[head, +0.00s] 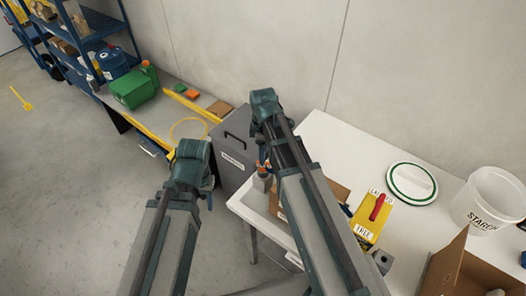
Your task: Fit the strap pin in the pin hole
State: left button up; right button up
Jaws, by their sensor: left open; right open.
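I cannot pick out the strap pin or the pin hole for certain. A small grey block (383,262) with a dark round spot on one face sits on the white table, right of my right arm. A yellow piece with a red handle (376,208) and white labels lies behind it. A small grey item with an orange top (262,178) stands at the table's left end, partly behind my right arm. My two arms reach up from the bottom of the head view. Their links hide the area below them, and I make out neither gripper's fingertips.
The white table (330,140) holds a white bucket (490,197), a green-rimmed round lid (411,183) and an open cardboard box (442,270). A grey cabinet (236,150) stands left of it. A bench beyond holds a green can (133,90). Floor at left is mostly clear.

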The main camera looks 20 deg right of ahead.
pick_arm(q)
notch_tip(320, 180, up, 9)
jog(key=p, duration=0.7)
jog(key=shift+p, duration=0.3)
pick_arm(e)
notch_tip(320, 180, up, 9)
jog(key=shift+f, duration=0.15)
pick_arm(q)
jog(key=shift+f, duration=0.15)
notch_tip(320, 180, down, 11)
jog(key=b, duration=1.1)
pick_arm(e)
jog(key=s+a+f+m+h, duration=0.1)
jog(key=s+a+f+m, duration=0.8)
jog(key=s, duration=0.5)
jog(key=shift+s+a+f+m, duration=0.15)
jog(key=shift+a+f+m, duration=0.25)
jog(key=shift+a+f, duration=0.45)
jog(key=shift+d, duration=0.15)
